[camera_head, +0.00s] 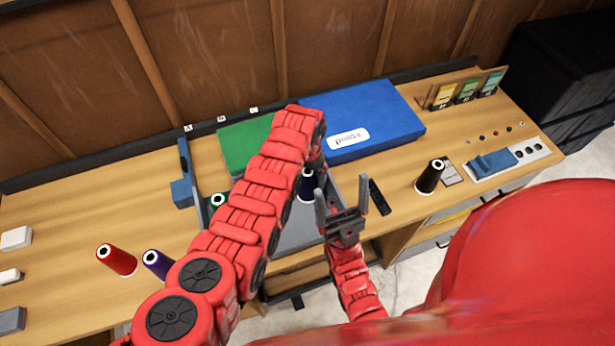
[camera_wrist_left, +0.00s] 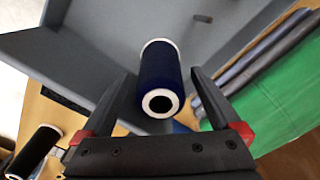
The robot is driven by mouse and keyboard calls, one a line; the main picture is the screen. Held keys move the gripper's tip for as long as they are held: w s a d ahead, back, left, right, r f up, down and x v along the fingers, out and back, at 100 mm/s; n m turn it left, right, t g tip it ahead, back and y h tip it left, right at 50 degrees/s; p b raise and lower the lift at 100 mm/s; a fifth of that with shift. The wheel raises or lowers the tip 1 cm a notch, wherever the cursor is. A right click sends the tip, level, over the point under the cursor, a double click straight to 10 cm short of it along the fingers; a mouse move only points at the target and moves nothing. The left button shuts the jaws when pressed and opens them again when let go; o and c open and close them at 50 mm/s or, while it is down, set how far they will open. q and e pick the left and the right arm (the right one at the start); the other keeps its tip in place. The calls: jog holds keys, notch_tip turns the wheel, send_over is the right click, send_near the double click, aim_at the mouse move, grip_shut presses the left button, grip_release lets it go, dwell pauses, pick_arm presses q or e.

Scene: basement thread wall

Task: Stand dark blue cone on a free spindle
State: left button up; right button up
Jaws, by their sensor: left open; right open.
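The dark blue cone (camera_head: 308,186) with a white rim stands in the grey tray (camera_head: 362,192), partly hidden by my arms. In the left wrist view the dark blue cone (camera_wrist_left: 160,75) lies between the fingers of my left gripper (camera_wrist_left: 161,80), which is open, with a gap visible at each side. My right gripper (camera_head: 342,198) is open and empty, fingers up, at the tray's right front.
A green cone (camera_head: 217,200) is at the tray's left. A red cone (camera_head: 117,260), a purple cone (camera_head: 157,264) and a black cone (camera_head: 430,176) stand on the bench. A blue box (camera_head: 375,115) and green mat (camera_head: 240,135) lie behind the tray.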

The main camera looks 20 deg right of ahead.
pick_arm(q)
jog(key=shift+w+d+r, duration=0.1)
jog(key=shift+r, duration=0.4)
notch_tip(320, 180, up, 16)
jog(key=p, duration=0.2)
jog(key=shift+r, duration=0.15)
